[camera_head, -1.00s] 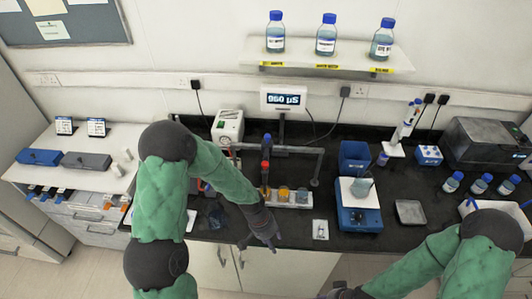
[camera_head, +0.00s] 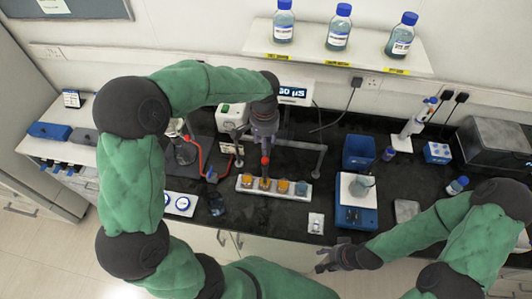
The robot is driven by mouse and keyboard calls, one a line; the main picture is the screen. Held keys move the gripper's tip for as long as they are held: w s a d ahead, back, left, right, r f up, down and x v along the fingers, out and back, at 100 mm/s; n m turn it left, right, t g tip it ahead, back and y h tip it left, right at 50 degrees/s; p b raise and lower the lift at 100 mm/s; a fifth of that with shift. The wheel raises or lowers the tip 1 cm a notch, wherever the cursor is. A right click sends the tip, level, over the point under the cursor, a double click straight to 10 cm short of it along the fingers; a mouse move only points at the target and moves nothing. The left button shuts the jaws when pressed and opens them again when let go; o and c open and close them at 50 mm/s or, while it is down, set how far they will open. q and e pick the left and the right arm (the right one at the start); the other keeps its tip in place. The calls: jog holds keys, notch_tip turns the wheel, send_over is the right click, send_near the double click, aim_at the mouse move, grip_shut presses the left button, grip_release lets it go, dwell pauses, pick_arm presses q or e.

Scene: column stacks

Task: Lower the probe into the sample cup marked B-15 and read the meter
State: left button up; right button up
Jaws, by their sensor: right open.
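A white rack (camera_head: 273,195) near the bench front holds a row of sample cups, some orange (camera_head: 282,186) and one bluish (camera_head: 301,188). Their labels are too small to read, so I cannot tell which is B-15. A red-topped probe (camera_head: 265,161) stands upright over the row; whether its tip is in a cup is unclear. My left gripper (camera_head: 263,136) is at the stand arm just above the probe, covering its upper part; its fingers are unclear. My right gripper (camera_head: 326,262) is open and empty in front of the bench edge. The meter (camera_head: 294,92) is partly hidden; "60 µS" shows.
A blue scale (camera_head: 356,215) with a beaker (camera_head: 362,185) and a blue bin (camera_head: 358,152) stand right of the rack. A horizontal stand arm (camera_head: 300,144) crosses behind the cups. A shelf (camera_head: 345,55) holds bottles.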

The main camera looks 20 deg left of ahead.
aim_at(265, 159)
pick_arm(q)
notch_tip(265, 159, down, 9)
jog(key=shift+f+p, duration=0.2)
jog(key=shift+p, duration=0.15)
jog(key=shift+w, duration=0.1)
grip_shut()
